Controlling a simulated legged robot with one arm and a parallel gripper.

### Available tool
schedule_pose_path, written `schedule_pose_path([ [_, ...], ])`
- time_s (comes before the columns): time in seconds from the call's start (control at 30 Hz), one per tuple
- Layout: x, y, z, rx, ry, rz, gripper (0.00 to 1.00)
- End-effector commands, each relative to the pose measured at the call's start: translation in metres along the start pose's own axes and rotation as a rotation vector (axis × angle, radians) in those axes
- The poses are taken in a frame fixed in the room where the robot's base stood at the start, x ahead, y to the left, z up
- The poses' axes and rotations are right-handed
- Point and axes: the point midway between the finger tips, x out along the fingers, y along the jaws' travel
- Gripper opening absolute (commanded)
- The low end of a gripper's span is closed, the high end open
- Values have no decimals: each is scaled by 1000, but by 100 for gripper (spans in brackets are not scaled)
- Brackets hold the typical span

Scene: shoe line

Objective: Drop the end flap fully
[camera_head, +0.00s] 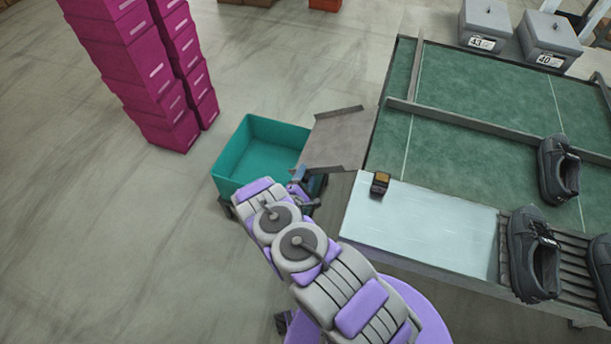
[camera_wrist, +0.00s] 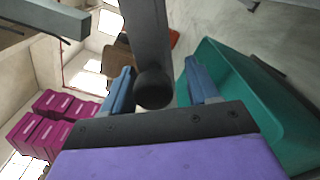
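The end flap (camera_head: 342,138) is a grey plate with raised side rails at the left end of the green conveyor (camera_head: 440,85). It slopes toward the teal bin (camera_head: 262,150); its exact angle is hard to judge. My gripper (camera_head: 312,183) is low beside the bin's right side, just below the flap's lower edge. In the wrist view, my gripper's blue fingers (camera_wrist: 158,78) are spread apart. A dark bar with a rounded end (camera_wrist: 153,88) reaches between them; I cannot tell whether they touch it. The teal bin also shows at the right there (camera_wrist: 232,95).
Stacked magenta boxes (camera_head: 150,75) stand at the back left. A pale panel (camera_head: 420,222) with a small dark block (camera_head: 380,184) lies right of my arm. Dark shoes (camera_head: 533,255) and grey lidded boxes (camera_head: 550,42) are at the right. Floor at left is clear.

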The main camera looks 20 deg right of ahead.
Motion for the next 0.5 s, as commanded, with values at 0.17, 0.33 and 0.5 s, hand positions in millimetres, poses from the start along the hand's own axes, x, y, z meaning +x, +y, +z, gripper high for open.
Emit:
schedule_pose_path([
  [0.17,0,0,1,2,-1,0,60],
  [0.33,-13,1,0,1,0,0,60],
  [0.5,-46,2,-1,-1,4,1,60],
])
